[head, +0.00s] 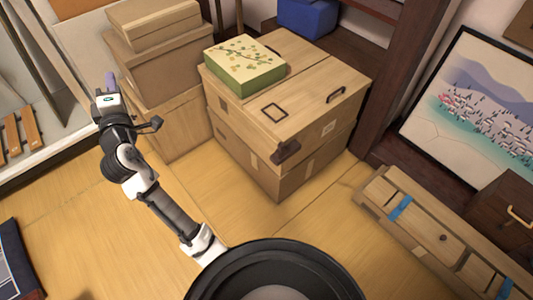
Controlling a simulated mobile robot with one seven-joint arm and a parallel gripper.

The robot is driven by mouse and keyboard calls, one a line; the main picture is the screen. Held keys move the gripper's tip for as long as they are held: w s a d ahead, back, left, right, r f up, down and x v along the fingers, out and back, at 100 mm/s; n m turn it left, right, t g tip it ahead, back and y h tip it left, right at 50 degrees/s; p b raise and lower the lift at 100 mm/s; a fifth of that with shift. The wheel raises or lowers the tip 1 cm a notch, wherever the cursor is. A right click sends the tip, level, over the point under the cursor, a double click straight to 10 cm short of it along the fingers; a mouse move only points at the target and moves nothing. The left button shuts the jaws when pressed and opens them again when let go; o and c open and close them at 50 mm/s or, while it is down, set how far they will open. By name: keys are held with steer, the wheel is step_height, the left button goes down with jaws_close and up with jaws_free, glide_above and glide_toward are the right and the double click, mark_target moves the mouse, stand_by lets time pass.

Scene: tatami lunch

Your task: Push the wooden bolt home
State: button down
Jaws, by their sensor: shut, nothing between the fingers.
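A long low wooden piece (376,212) lies at the lower right, with flat wooden bars on top, blue bands and a small dark knob (443,238). One of these bars (425,232) looks like the wooden bolt, but I cannot tell for sure or see how far it is in. Its near right end is cut off by the picture edge. My gripper (109,80) is at the upper left, with purplish fingertips close together and nothing seen between them. It is far from the wooden piece, in front of or beside the stacked boxes at the back left.
A large wooden box (320,95) stands in the middle with a green patterned box (245,80) on it. Stacked brown boxes (150,75) stand behind my arm. A framed picture (470,105) and a dark drawer chest (497,208) are at right. Tatami floor between is clear.

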mark_target(280, 147)
steer(key=w+d+f+n+g+h+b, duration=0.1)
steer(key=w+d+f+h, duration=0.2)
steer(key=f, duration=0.4)
steer(key=w+d+f+h, duration=0.2)
steer(key=d+f+h, duration=0.15)
steer(key=f, duration=0.45)
steer(key=s+d+f+n+g+h+b, duration=0.1)
steer(key=s+d+f+n+g+h, duration=0.1)
steer(key=d+f+h, duration=0.5)
steer(key=s+d+f+n+g+h+b, duration=0.2)
steer(key=d+f+h, duration=0.6)
steer(key=d+f, duration=0.5)
steer(key=shift+s+d+f+n+g, duration=0.4)
steer(key=shift+s+f, duration=0.05)
steer(key=shift+s, duration=0.15)
steer(key=x, duration=1.4)
